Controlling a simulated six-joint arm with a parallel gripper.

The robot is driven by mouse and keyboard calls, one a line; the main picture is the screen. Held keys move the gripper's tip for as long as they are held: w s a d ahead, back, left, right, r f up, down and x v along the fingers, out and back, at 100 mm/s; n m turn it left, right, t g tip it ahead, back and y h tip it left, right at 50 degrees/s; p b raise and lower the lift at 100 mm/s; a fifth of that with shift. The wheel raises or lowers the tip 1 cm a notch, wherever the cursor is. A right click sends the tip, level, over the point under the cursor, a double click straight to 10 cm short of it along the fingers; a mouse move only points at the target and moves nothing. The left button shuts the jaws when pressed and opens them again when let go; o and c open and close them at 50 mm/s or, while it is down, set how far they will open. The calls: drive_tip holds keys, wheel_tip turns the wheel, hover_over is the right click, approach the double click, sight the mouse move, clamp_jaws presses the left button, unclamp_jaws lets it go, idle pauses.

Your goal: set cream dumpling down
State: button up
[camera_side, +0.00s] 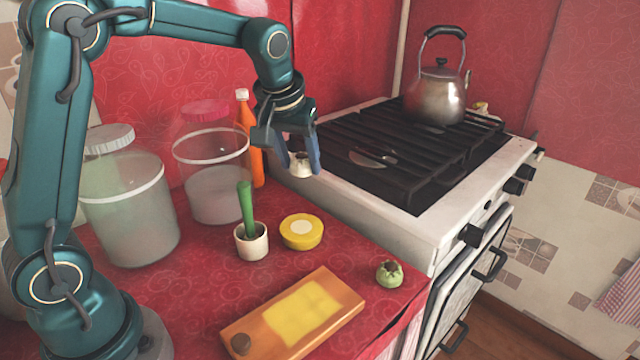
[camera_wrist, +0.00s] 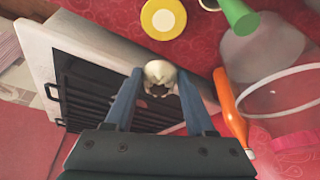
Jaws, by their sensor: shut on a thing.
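The cream dumpling (camera_side: 300,164) is a small pale round piece with a dark opening on top. My gripper (camera_side: 303,168) is shut on it and holds it in the air near the left edge of the stove. In the wrist view the dumpling (camera_wrist: 159,76) sits between the two blue fingers of my gripper (camera_wrist: 158,80). The fingers cover part of its sides. A green dumpling (camera_side: 389,273) lies on the red counter near its front right corner, away from my gripper.
A stove (camera_side: 440,215) with a kettle (camera_side: 437,95) stands to the right. On the counter are a yellow round container (camera_side: 301,232), a white pot (camera_side: 251,243) with a green stick, an orange board (camera_side: 345,301), clear jars (camera_side: 130,215) and an orange bottle (camera_side: 257,165). Red cloth between the board and yellow container is bare.

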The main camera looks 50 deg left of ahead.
wheel_tip(320, 180, up, 4)
drive_tip(key=shift+f, duration=0.15)
drive_tip(key=shift+s+r, duration=0.25)
drive_tip(key=shift+r, duration=0.05)
drive_tip(key=s+d+f, duration=0.1)
drive_tip(key=s+d, duration=0.1)
drive_tip(key=s, duration=1.5)
hover_over(278, 327)
drive_tip(key=s, duration=0.1)
drive_tip(key=shift+m, duration=0.3)
drive_tip(key=f, duration=1.1)
drive_tip(key=shift+s+d+f, duration=0.15)
drive_tip(key=shift+s+d, duration=0.05)
drive_tip(key=shift+d+f, duration=0.1)
drive_tip(key=shift+f, duration=1.95)
drive_tip(key=shift+f, duration=0.1)
